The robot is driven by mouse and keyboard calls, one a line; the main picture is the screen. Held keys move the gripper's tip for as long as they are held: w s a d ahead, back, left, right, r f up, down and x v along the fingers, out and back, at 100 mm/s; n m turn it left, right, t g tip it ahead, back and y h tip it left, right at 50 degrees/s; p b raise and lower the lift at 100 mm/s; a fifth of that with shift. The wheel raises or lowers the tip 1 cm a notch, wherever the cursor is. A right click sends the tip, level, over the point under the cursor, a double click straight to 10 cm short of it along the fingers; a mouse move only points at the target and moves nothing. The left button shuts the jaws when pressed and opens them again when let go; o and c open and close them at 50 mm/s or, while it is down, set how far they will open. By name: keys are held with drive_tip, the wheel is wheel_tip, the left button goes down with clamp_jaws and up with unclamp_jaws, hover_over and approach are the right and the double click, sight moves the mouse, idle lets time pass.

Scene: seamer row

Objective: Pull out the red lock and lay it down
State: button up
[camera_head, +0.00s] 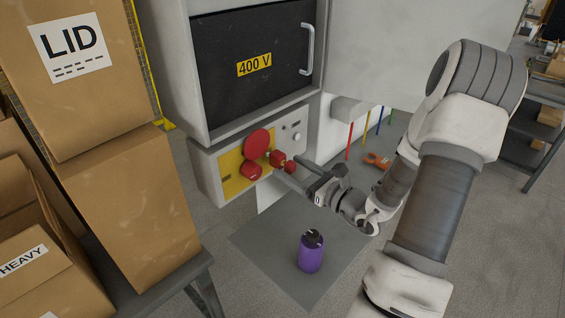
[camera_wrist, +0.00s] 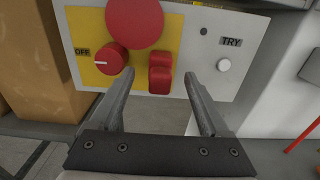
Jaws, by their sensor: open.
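The red lock (camera_wrist: 160,80) is a small blocky piece sticking out of the yellow and grey switch panel (camera_head: 208,172). In the head view the lock (camera_head: 277,158) is right of the round knobs. My gripper (camera_head: 285,173) reaches toward the panel from the right. In the wrist view its two fingers are spread apart, one on each side of the lock, with nothing held. Whether either finger touches the lock cannot be told. The red rotary knob (camera_wrist: 108,60) by the OFF label is just left of the left finger. A large red round button (camera_wrist: 135,20) is above.
A purple bottle (camera_head: 311,254) stands on a grey surface (camera_head: 262,243) below the panel. An orange object (camera_head: 377,160) and coloured rods are behind my arm. Cardboard boxes (camera_head: 135,200) crowd the left. A white TRY button (camera_wrist: 224,65) is right of the lock.

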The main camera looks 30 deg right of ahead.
sight(283, 163)
drive_tip(key=shift+x, duration=2.95)
clamp_jaws()
drive_tip(key=shift+v, duration=3)
drive_tip(key=shift+d, duration=0.1)
